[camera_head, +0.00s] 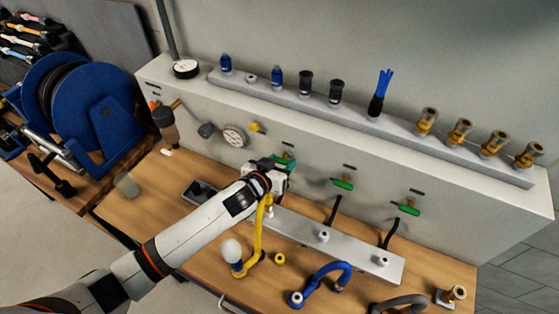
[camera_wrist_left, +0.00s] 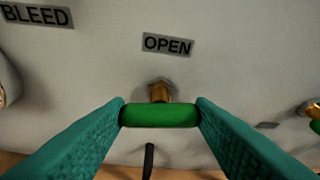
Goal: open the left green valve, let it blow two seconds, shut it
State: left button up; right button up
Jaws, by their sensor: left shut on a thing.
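The left green valve (camera_head: 287,157) sits on the front of the grey panel, partly hidden behind my left gripper (camera_head: 281,168). In the left wrist view its green handle (camera_wrist_left: 160,116) lies level in front of a brass stem (camera_wrist_left: 159,90). An OPEN label (camera_wrist_left: 168,44) is above it. The teal fingers of my left gripper are shut on the handle, one at each end. The middle green valve (camera_head: 343,183) and the right green valve (camera_head: 409,208) are farther right, untouched. My right gripper is not in view.
A silver bar (camera_head: 350,246) with white-tipped fittings lies on the wooden bench below the valves. A yellow hose (camera_head: 257,235) and a blue hose (camera_head: 338,270) are near the front. A blue reel (camera_head: 95,110) stands at left. A BLEED label (camera_wrist_left: 36,15) is left of the valve.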

pick_arm(q)
jog(key=shift+m+y, duration=0.3)
jog(key=shift+m, duration=0.2)
dwell(0.3)
jog(key=o, duration=1)
jog(key=shift+b+v, duration=1.2)
jog(key=shift+v, duration=4.8)
jog(key=shift+s+d+f, duration=0.1)
jog(key=shift+d, duration=0.1)
